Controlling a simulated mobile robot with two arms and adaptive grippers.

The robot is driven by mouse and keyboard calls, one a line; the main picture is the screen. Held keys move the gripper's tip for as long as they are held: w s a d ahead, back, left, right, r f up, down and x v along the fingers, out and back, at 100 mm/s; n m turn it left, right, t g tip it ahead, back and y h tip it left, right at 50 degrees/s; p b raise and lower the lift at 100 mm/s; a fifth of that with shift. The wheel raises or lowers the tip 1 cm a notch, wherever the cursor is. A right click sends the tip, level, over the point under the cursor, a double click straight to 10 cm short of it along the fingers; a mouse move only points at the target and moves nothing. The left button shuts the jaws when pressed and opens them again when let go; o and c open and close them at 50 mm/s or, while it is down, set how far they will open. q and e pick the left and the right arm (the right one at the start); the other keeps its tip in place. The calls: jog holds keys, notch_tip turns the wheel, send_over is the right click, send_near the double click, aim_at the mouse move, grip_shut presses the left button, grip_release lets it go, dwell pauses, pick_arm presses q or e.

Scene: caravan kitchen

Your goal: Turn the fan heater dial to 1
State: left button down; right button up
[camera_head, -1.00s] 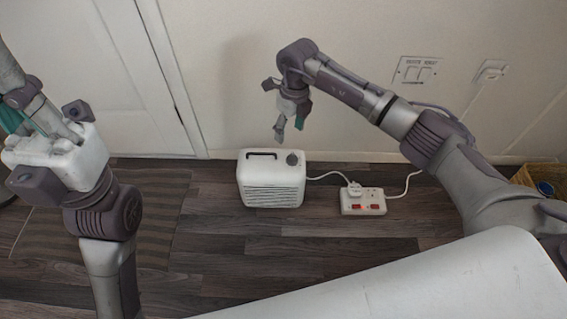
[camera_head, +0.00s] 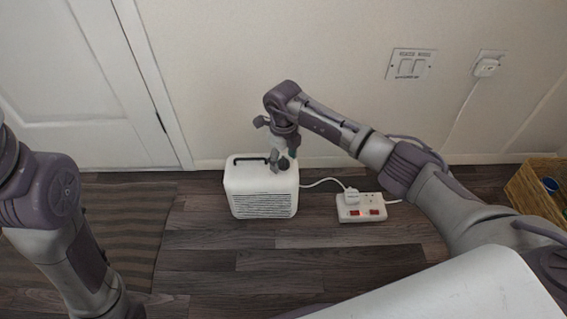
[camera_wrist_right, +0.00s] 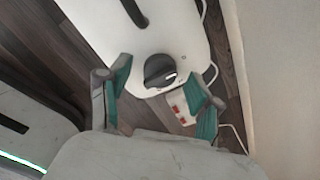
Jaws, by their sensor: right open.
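The white fan heater (camera_head: 262,190) stands on the floor near the wall, with a grille in front and a dark handle slot on top. It also fills the upper middle of the right wrist view (camera_wrist_right: 180,32). Its dark round dial (camera_head: 284,164) is at the top right; in the right wrist view the dial (camera_wrist_right: 160,71) lies between and beyond the fingertips. My right gripper (camera_head: 280,166) points down over the heater's top, close to the dial. In the right wrist view its teal-padded fingers (camera_wrist_right: 160,85) are open and empty. My left gripper is out of view; only my left arm shows.
A white power strip (camera_head: 361,207) with red switches lies right of the heater, joined by a cable. A wall switch plate (camera_head: 411,64) and a socket (camera_head: 488,66) are on the wall. A wicker basket (camera_head: 540,190) stands at the right. A striped mat (camera_head: 110,225) lies left.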

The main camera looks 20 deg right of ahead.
jog(key=shift+f, duration=0.15)
jog(key=shift+c, duration=0.2)
jog(key=c, duration=1.1)
